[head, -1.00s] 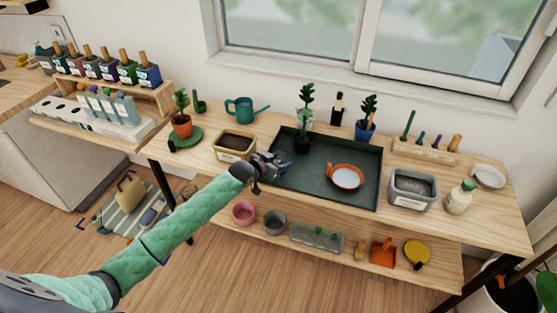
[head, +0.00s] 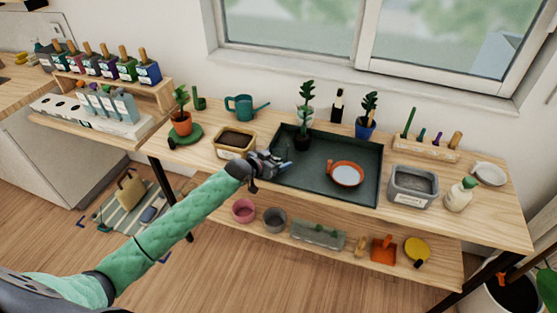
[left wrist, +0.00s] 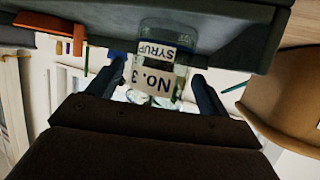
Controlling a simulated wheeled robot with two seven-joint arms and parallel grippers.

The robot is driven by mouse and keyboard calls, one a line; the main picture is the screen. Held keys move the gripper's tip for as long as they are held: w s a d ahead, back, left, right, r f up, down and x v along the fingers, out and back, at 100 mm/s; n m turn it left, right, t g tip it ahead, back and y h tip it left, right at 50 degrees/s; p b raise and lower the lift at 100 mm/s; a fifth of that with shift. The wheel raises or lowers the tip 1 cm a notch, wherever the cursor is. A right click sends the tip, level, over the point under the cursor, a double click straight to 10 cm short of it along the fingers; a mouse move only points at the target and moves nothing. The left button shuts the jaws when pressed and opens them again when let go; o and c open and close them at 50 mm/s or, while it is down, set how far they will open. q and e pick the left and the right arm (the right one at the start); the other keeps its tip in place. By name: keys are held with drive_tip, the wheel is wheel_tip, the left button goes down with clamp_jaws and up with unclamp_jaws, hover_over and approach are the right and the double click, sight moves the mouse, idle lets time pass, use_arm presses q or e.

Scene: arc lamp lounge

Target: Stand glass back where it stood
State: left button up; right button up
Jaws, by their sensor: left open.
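The clear glass (left wrist: 176,88) is in the left wrist view, upside down in that picture, with a "No. 3" label on it. A "SYRUP" label (left wrist: 157,52) shows in line with it; I cannot tell if it is on the glass or behind it. My left gripper (left wrist: 165,83) is open, with one finger at each side of the glass in the picture. I cannot tell if they touch it. In the head view my left gripper (head: 272,163) is at the left edge of the dark tray (head: 318,182), and the glass cannot be made out there. My right gripper is not in view.
A tan planter box (head: 235,140) stands just left of the tray. The tray's front middle is bare.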

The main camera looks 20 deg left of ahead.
use_arm(q)
drive_tip(key=b+v, duration=0.3)
drive_tip(key=v, duration=0.7)
drive_tip(key=s+d+f+n+g+y, duration=0.1)
drive_tip(key=s+f+g, duration=0.1)
drive_tip(key=s+f, duration=0.65)
drive_tip(key=s+d+f+n+g+y, duration=0.15)
drive_tip(key=s+f, duration=0.25)
drive_tip(key=f, duration=0.9)
drive_tip(key=s+d+f+g+y, duration=0.1)
drive_tip(key=s+f+g, duration=0.1)
drive_tip(key=s+f, duration=0.65)
drive_tip(key=s+d+f+g, duration=0.2)
drive_tip(key=s+d+f, duration=0.1)
drive_tip(key=s+f, duration=0.6)
drive_tip(key=s+d+f+g+y, duration=0.1)
drive_tip(key=s+d+f+g, duration=0.2)
drive_tip(key=s+f, duration=0.7)
drive_tip(key=s, duration=0.2)
drive_tip(key=shift+s+d, duration=0.25)
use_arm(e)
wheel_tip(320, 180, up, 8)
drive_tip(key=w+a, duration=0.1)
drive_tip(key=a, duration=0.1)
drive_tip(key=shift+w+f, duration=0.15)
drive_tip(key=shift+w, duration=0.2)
use_arm(q)
drive_tip(key=shift+f+n+g, duration=0.15)
drive_tip(key=shift+n+g, duration=0.1)
